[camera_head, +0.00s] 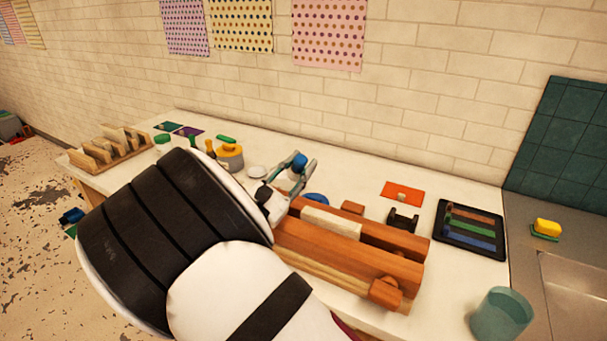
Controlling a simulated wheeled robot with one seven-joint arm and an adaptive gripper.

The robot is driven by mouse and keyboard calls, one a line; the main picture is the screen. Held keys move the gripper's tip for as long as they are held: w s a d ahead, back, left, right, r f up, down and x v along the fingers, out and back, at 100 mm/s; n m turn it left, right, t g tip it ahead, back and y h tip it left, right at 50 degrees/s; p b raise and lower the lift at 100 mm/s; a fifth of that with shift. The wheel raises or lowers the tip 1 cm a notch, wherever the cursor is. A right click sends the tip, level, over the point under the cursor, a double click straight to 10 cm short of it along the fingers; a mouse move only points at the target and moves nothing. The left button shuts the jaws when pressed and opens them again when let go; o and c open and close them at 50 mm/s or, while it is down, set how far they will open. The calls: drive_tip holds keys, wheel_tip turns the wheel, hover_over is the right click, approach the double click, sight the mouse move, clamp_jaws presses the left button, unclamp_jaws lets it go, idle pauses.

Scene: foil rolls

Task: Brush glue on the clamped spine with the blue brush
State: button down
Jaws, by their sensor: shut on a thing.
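My gripper (297,172) is at the middle of the table, beyond my large arm link, with its fingers closed on a small blue piece (299,162). This looks like part of the blue brush; its bristles cannot be made out. The wooden press (345,258) lies to the right of and in front of the gripper. A pale block, the clamped spine (331,222), sits between the press's beams. The gripper is at the press's far left end, apart from the spine in the picture. My arm hides the press's near left part. A blue round thing (316,198) shows behind the press.
A black tray (447,247) with coloured strips lies to the right. A teal cup (501,314) stands at the front right, near a sink. A wooden rack (100,160) and small pots (230,157) stand at the left. An orange card (402,187) lies behind the press.

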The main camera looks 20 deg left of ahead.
idle(0.4)
drive_tip(key=shift+w+d+f+g+y+p, duration=0.1)
drive_tip(key=shift+d+g+y+p, duration=0.2)
drive_tip(key=shift+d+y+p, duration=0.35)
drive_tip(key=shift+w+d+f+y+p, duration=0.2)
drive_tip(key=shift+d+f+y+p, duration=0.1)
drive_tip(key=shift+d, duration=0.15)
